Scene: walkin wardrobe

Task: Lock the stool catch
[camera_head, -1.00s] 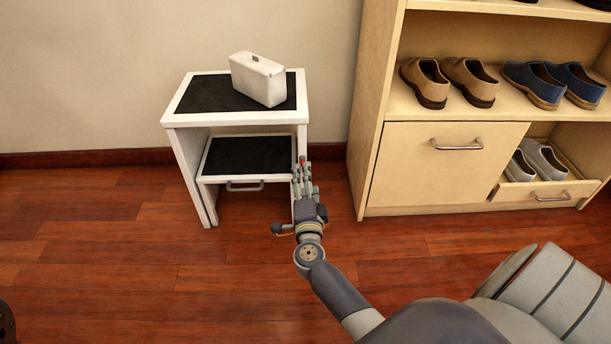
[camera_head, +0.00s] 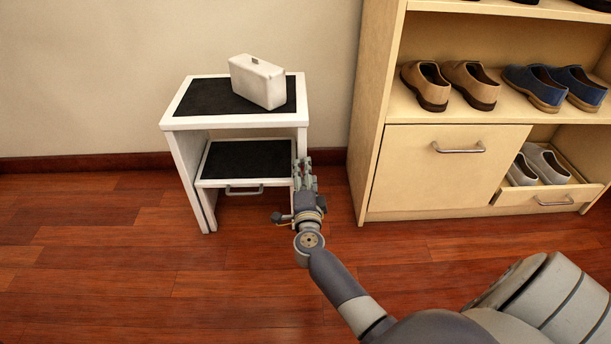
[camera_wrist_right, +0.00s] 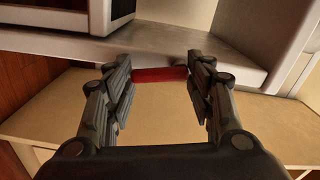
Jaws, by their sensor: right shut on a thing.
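The stool (camera_head: 235,121) is white with black treads, a top step and a lower step tucked under it, and stands against the wall. My right gripper (camera_head: 303,163) is at the stool's front right leg, beside the lower step. In the right wrist view, the red catch (camera_wrist_right: 160,74) spans the gap between the fingertips, and the gripper is shut on it, close to a pale edge of the stool (camera_wrist_right: 215,57). In the head view my gripper hides the catch. I cannot tell whether the catch is locked. My left gripper is not in view.
A white case (camera_head: 258,82) sits on the top step. A metal handle (camera_head: 244,190) is on the front of the lower step. A wooden shoe cabinet (camera_head: 425,190) with shoes stands to the right. The wooden floor (camera_head: 130,255) in front is clear.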

